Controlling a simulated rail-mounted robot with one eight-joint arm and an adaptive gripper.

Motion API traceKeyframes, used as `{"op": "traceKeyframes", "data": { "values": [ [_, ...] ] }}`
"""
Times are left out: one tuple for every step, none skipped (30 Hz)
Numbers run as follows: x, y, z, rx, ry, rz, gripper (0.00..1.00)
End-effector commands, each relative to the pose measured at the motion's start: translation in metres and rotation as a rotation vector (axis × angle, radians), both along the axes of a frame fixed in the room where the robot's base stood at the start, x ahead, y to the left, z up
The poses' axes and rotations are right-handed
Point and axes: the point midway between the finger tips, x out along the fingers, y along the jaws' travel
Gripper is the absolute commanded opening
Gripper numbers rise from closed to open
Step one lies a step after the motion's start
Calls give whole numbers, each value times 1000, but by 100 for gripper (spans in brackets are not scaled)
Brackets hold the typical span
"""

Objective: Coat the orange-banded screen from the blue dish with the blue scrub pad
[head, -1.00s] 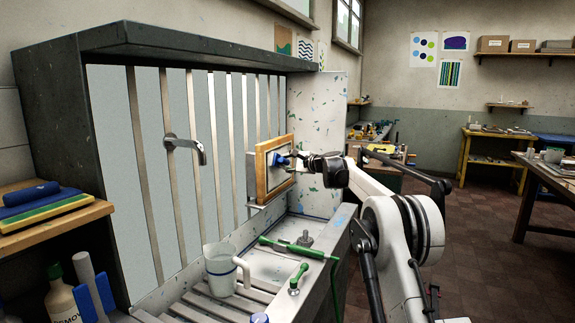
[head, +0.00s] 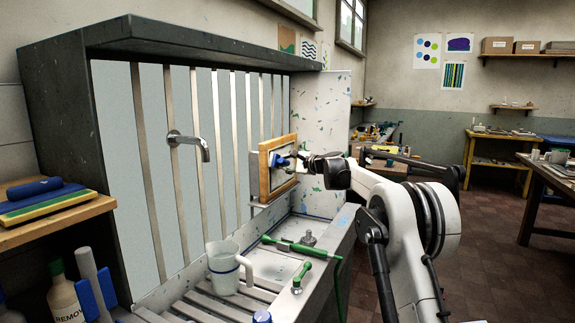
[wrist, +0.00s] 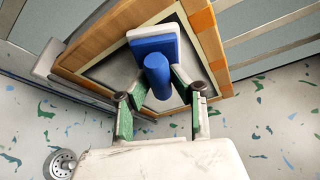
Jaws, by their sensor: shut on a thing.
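The screen stands upright in the wash booth, its wooden frame (head: 265,178) around a grey mesh. In the wrist view an orange band (wrist: 201,20) crosses the frame's right side, and grey mesh (wrist: 112,72) shows inside it. My gripper (wrist: 163,88) is shut on the blue handle of the scrub pad (wrist: 155,48), which has a pale base and lies over the mesh; I cannot tell whether it touches. In the head view my gripper (head: 299,162) is at the screen's right face, with the blue pad (head: 283,162) in front of it. I cannot make out a blue dish.
A jug (head: 222,268) stands on the booth's slatted floor. A green-handled sprayer (head: 288,244) with a hose lies by the sink. A tap (head: 190,142) juts from the barred back wall. A speckled side wall (head: 325,125) stands close behind my gripper.

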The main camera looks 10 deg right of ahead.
Motion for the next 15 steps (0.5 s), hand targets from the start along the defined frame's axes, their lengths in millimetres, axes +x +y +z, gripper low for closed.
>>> {"op": "traceKeyframes", "data": {
  "values": [
    [-1,1,0,0,0,1,0],
    [-1,1,0,0,0,1,0],
    [-1,1,0,0,0,1,0],
    [-1,1,0,0,0,1,0],
    [-1,1,0,0,0,1,0],
    [-1,1,0,0,0,1,0],
    [-1,1,0,0,0,1,0],
    [-1,1,0,0,0,1,0],
    [-1,1,0,0,0,1,0],
    [-1,1,0,0,0,1,0],
    [-1,1,0,0,0,1,0],
    [-2,2,0,0,0,1,0],
    [-2,2,0,0,0,1,0],
    [-3,3,0,0,0,1,0],
    [-4,4,0,0,0,1,0]
  ]
}}
